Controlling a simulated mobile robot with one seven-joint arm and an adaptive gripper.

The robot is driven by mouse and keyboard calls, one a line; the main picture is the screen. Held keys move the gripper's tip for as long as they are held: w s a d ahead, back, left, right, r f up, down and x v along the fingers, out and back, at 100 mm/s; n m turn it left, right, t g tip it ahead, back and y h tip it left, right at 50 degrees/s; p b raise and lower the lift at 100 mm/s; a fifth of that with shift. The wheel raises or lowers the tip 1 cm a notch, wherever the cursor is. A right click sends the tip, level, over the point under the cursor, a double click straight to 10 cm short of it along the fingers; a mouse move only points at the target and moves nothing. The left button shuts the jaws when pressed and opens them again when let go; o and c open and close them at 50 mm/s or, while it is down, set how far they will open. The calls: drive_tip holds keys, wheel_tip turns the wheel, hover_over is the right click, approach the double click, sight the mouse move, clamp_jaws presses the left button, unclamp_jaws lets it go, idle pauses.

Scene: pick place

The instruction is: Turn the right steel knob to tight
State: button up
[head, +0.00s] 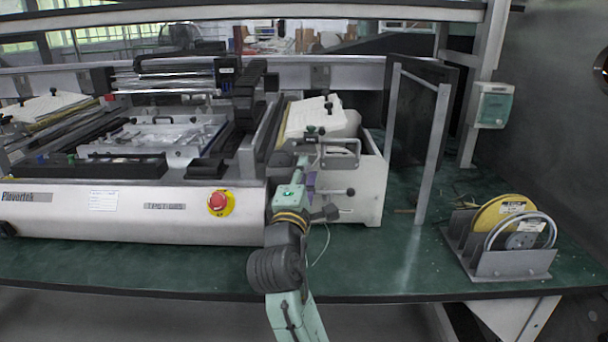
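My mint-green arm reaches up from the bottom to the right end of the steel-fronted machine (150,225). My gripper (305,165) is at the front of the machine's white right-end housing (368,195). It is small and seen from behind, so its fingers and any contact are unclear. A steel handle-like part (342,152) is just right of my gripper. A dark knob on a short rod (350,191) sticks out of the housing below it. I cannot tell which part is the right steel knob; it may be partly hidden by my wrist.
A red emergency button (218,201) is on the machine front, left of my arm. A metal post (433,155) stands right of the housing. A grey rack (510,262) holds reels at the far right. Green bench top (390,265) is clear between them.

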drive_tip(key=shift+o, duration=1.3)
drive_tip(key=shift+f, duration=0.1)
drive_tip(key=v, duration=0.7)
drive_tip(key=shift+s, duration=0.3)
